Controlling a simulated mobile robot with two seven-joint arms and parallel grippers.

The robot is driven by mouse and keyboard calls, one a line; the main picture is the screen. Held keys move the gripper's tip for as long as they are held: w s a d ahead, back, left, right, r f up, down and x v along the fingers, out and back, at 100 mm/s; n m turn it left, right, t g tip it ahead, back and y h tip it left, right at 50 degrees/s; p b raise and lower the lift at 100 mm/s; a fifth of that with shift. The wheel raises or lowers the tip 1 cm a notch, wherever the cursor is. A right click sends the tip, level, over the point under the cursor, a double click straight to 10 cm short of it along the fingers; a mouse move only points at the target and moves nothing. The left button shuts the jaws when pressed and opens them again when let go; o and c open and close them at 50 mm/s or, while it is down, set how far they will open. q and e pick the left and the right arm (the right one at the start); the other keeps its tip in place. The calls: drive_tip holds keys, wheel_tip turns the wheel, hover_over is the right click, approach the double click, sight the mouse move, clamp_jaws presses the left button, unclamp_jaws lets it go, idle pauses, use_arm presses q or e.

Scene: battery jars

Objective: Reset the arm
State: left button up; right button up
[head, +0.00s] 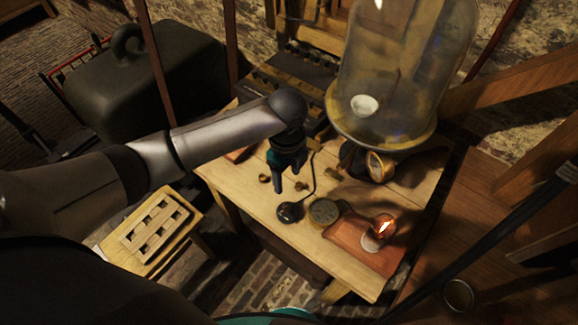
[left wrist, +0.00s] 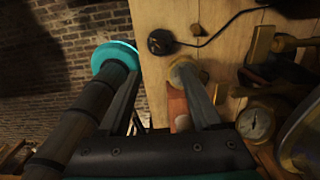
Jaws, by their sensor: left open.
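My left arm reaches in from the left in the head view, and its gripper (head: 287,181) hangs fingers down above the wooden table (head: 240,178). The fingers are apart with nothing between them. In the left wrist view the two fingers of the gripper (left wrist: 158,85) are also spread and empty, over the table's edge and the brick floor. A black round puck with a cord (head: 290,212) lies just below the gripper in the head view; it also shows in the left wrist view (left wrist: 161,42). My right gripper is not in view.
A round brass disc (head: 324,212) and a glowing lamp (head: 379,232) on a reddish board sit toward the front. A large glass bell jar (head: 400,85) and a dial gauge (head: 380,166) stand behind. A slotted wooden rack (head: 155,228) lies on a stool at left.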

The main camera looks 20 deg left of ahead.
use_arm(q)
drive_tip(key=s+d+n+t+h, duration=0.2)
drive_tip(key=s+d+n+h, duration=0.1)
drive_tip(key=s+d+n, duration=0.5)
drive_tip(key=s+a+r+n+t+y, duration=0.2)
drive_tip(key=s+a+r+n+y, duration=0.15)
drive_tip(key=s+a+n, duration=0.7)
wheel_tip(320, 180, down, 30)
drive_tip(key=a+n+g+b, duration=0.2)
drive_tip(key=b, duration=0.7)
drive_tip(key=s+a+f+b, duration=0.1)
drive_tip(key=s+f+b, duration=0.3)
drive_tip(key=s+f, duration=0.4)
drive_tip(key=s+a+f+g+b, duration=0.1)
drive_tip(key=s+f+b, duration=0.4)
drive_tip(key=f, duration=1)
drive_tip(key=s, duration=0.3)
drive_tip(key=shift+a+f+m, duration=0.2)
drive_tip(key=shift+a+m, duration=0.05)
drive_tip(key=shift+m, duration=0.1)
